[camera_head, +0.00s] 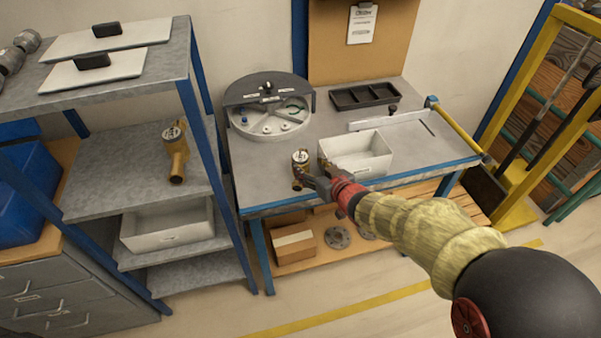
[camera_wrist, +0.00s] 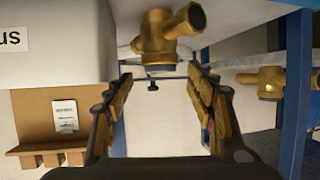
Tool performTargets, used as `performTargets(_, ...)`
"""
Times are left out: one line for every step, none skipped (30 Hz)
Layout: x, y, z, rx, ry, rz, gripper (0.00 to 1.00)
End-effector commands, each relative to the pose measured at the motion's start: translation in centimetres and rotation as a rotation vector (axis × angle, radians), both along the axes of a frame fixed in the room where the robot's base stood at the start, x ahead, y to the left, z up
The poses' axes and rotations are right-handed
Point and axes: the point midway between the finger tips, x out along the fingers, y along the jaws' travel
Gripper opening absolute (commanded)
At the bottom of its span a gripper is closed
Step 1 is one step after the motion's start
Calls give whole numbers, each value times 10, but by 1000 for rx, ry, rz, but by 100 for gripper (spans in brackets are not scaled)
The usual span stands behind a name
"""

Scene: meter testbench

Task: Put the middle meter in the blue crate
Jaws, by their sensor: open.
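A brass meter (camera_head: 300,160) with a round pale dial stands near the front edge of the bench; in the wrist view the same brass meter (camera_wrist: 165,35) shows at the top, beyond the fingertips. My gripper (camera_head: 313,180) is just beside it at its right, open; its spread fingers (camera_wrist: 158,80) hold nothing in the wrist view. A second brass meter (camera_head: 176,150) stands on the middle shelf at left; it also shows in the wrist view (camera_wrist: 265,82). The blue crate (camera_head: 22,190) is at the far left, partly cut off.
A white bin (camera_head: 355,155) stands right of the bench meter, close to my gripper. A round grey-lidded fixture (camera_head: 268,105) and a black tray (camera_head: 363,95) are behind. A blue shelf post (camera_head: 205,125) rises between bench and shelf. Another white bin (camera_head: 168,225) sits lower on the shelf.

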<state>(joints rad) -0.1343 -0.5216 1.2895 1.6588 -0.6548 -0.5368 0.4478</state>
Motion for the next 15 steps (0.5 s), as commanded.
performTargets(7, 3, -2, 0, -2, 0, 55)
performTargets(9, 4, -2, 0, -2, 0, 55)
performTargets(11, 5, -3, -1, -1, -1, 55)
performTargets(12, 6, -3, 0, -1, -1, 55)
performTargets(13, 6, -3, 0, -1, -1, 55)
performTargets(15, 7, -4, 0, -1, -1, 55)
performTargets(16, 8, -5, -1, -1, -1, 55)
performTargets(18, 9, -6, 0, -1, -1, 55)
performTargets(22, 11, -8, 0, -2, -1, 55)
performTargets(25, 13, -11, -1, -1, -1, 55)
performTargets(29, 15, -13, -1, 0, 0, 55)
performTargets(35, 18, -16, -1, 0, 0, 55)
performTargets(39, 20, -18, -1, 0, 0, 55)
performTargets(42, 22, -20, -1, 0, 0, 55)
performTargets(48, 25, -21, -2, -2, 0, 55)
